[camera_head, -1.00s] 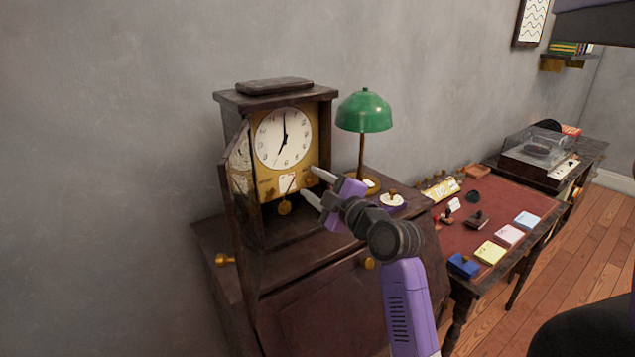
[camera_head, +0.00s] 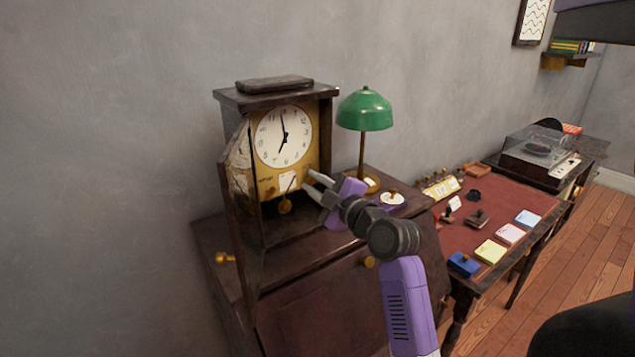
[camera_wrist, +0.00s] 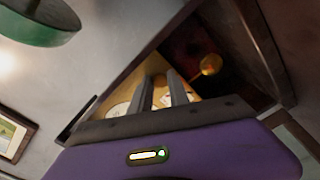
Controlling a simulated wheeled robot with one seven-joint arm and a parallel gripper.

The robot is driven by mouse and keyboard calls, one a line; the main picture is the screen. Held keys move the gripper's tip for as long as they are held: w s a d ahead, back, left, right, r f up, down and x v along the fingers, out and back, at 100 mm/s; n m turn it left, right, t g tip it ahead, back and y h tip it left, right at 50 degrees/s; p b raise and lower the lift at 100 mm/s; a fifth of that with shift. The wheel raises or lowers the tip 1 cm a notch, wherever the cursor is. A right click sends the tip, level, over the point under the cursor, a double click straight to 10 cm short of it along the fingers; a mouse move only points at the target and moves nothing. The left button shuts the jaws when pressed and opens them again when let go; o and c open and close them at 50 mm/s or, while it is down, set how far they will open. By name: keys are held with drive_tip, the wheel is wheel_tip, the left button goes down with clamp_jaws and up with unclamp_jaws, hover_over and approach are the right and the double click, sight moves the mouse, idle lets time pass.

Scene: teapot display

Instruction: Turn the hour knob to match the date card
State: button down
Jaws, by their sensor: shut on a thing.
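The clock (camera_head: 276,100) stands on the dark cabinet with its glass door (camera_head: 238,215) swung open. Its round white dial (camera_head: 284,135) shows a hand pointing near 12 and another near 7. A small white card (camera_head: 288,181) sits on the brass plate below the dial, its writing too small to read. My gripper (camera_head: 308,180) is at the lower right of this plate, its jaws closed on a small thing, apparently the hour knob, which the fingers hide. In the wrist view the fingers (camera_wrist: 160,90) reach to the brass plate, a narrow gap between them.
A green lamp (camera_head: 364,110) stands close right of the clock. A desk (camera_head: 520,200) at right holds a yellow calendar block (camera_head: 441,188), stamps and coloured pads.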

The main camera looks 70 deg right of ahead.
drive_tip(key=shift+s+d+r+m, duration=0.1)
drive_tip(key=shift+s+d+m, duration=0.15)
drive_tip(key=shift+m, duration=1.35)
drive_tip(key=m+p, duration=0.7)
drive_tip(key=m, duration=1.3)
drive_tip(key=shift+m+p, duration=0.3)
drive_tip(key=shift+p, duration=0.1)
drive_tip(key=c, duration=1.3)
unclamp_jaws()
drive_tip(key=shift+o, duration=0.2)
